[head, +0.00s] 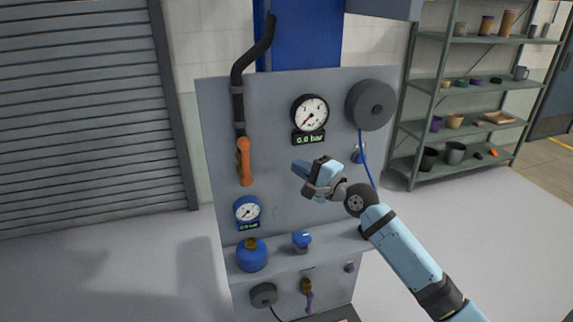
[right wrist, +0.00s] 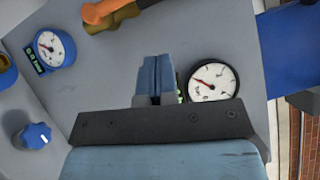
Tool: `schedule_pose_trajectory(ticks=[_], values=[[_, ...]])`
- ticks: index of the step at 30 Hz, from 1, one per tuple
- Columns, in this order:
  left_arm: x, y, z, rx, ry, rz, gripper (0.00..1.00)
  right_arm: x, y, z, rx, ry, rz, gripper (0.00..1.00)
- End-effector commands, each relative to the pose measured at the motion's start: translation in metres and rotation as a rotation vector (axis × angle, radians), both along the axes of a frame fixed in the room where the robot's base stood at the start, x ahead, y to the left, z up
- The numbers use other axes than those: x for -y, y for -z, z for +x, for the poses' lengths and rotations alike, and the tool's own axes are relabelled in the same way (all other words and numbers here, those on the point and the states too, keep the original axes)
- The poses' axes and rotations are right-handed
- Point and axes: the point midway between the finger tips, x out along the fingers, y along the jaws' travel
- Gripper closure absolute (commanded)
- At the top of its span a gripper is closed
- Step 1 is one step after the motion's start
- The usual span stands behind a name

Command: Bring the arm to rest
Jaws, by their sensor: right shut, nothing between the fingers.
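My right gripper (head: 297,168) is shut and empty in front of the grey panel (head: 290,220). Its arm comes in from the lower right of the head view. In the right wrist view the two blue fingers (right wrist: 158,78) are together, with nothing between them. They partly cover the display of the white gauge (right wrist: 211,84). In the head view that gauge (head: 310,113) is above the gripper, over a display reading 0.0 bar. My left gripper is in neither view.
An orange lever (head: 245,162) is left of the gripper, below a black pipe (head: 240,75). A small blue gauge (head: 247,211), a blue bottle-like part (head: 252,257) and a blue knob (head: 302,241) are lower. A grey reel (head: 371,104) is at upper right. Shelves (head: 425,85) stand behind.

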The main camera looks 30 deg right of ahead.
Motion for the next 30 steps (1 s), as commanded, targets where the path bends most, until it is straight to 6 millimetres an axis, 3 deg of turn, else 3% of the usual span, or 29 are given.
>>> schedule_pose_trajectory(ticks=[5,22,26,29,30], values=[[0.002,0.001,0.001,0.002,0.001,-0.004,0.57,0.004,0.000,-0.009,0.001,0.000,-0.002,1.00],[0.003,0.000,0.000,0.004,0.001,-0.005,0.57,0.003,0.002,-0.010,-0.003,0.002,-0.008,1.00],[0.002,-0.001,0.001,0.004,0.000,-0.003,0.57,-0.008,0.036,-0.018,-0.021,0.019,-0.112,1.00],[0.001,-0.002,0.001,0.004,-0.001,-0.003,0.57,-0.026,0.089,-0.037,-0.049,0.036,-0.307,1.00],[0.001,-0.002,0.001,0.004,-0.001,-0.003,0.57,-0.036,0.115,-0.048,-0.060,0.038,-0.409,1.00]])
